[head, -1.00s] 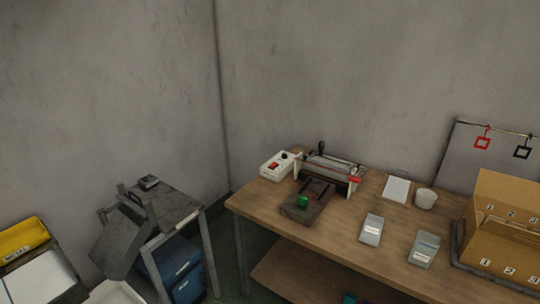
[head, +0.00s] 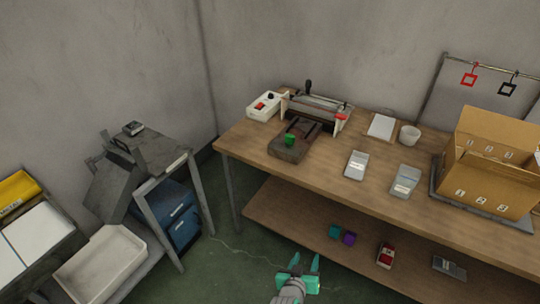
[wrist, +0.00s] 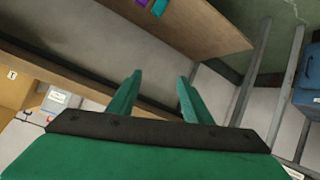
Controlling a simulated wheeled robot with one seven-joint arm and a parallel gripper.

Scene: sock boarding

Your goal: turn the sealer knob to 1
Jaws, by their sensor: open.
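The sealer (head: 316,112) stands at the back left of the wooden table in the head view, with a black lever and a red-tipped part. A white control box (head: 263,106) sits at its left, with a red switch (head: 260,105) and a small black knob (head: 271,96) on top. The knob's setting is too small to read. My gripper (head: 302,262) is low in front of the table, far from the knob, open and empty. Its two green fingers also show in the wrist view (wrist: 158,95), apart with nothing between them.
A dark block with a green piece (head: 290,139) lies before the sealer. A lower shelf (head: 290,220) juts under the table. A grey stand (head: 160,155) is at left.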

